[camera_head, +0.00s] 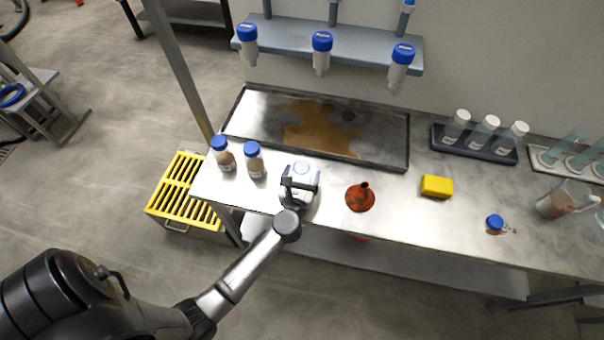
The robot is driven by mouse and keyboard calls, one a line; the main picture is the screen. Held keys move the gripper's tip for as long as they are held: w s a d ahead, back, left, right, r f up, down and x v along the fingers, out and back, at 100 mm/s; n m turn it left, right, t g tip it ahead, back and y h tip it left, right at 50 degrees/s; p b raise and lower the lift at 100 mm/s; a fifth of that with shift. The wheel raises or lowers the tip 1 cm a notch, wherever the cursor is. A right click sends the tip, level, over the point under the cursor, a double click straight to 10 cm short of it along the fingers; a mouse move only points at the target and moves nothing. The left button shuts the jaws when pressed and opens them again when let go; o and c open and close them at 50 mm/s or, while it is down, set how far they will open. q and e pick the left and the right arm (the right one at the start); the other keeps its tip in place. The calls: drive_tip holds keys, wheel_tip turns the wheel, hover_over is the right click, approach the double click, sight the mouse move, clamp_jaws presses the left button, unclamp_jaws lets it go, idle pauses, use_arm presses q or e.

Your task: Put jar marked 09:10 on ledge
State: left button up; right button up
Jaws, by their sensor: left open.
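Two jars with blue lids and brownish contents stand upright at the left end of the metal bench: the left jar (223,155) and the right jar (255,162). Each has a pale label, too small to read, so I cannot tell which is marked 09:10. A blue-grey ledge (283,32) runs along the wall above the bench. My left gripper (300,178) is open over the bench, just right of the right jar and apart from it. I cannot tell whether anything is under its body. My right gripper is out of view.
A stained tray (382,150) lies behind my gripper. A red-brown funnel (360,198), yellow sponge (437,186), loose blue cap (494,222), beaker (556,204) and tube rack (477,150) stand rightward. A post (175,65) rises left.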

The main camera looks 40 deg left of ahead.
use_arm(q)
drive_tip(key=shift+r, duration=0.25)
drive_tip(key=v, duration=1)
drive_tip(key=shift+s+d+b, duration=0.1)
drive_tip(key=shift+s+b, duration=0.15)
drive_tip(key=shift+b, duration=0.1)
drive_tip(key=s+d+r+m+g+h, duration=0.1)
drive_tip(key=s+d+m+h, duration=0.2)
drive_tip(key=d+m+h, duration=0.8)
drive_tip(key=s+d+r+m+g+h, duration=0.15)
drive_tip(key=m+h, duration=0.35)
drive_tip(key=m, duration=1.4)
drive_tip(key=s+a+f+m+g+y, duration=0.2)
drive_tip(key=s+a+m+g+y, duration=0.1)
drive_tip(key=s+m, duration=0.4)
drive_tip(key=s+a+f+m+g+y, duration=0.3)
drive_tip(key=s+a+m+g+y, duration=0.1)
drive_tip(key=s+a+m+g, duration=0.1)
drive_tip(key=shift+s+m+g, duration=0.85)
drive_tip(key=shift+s+m, duration=0.05)
drive_tip(key=shift+s, duration=0.2)
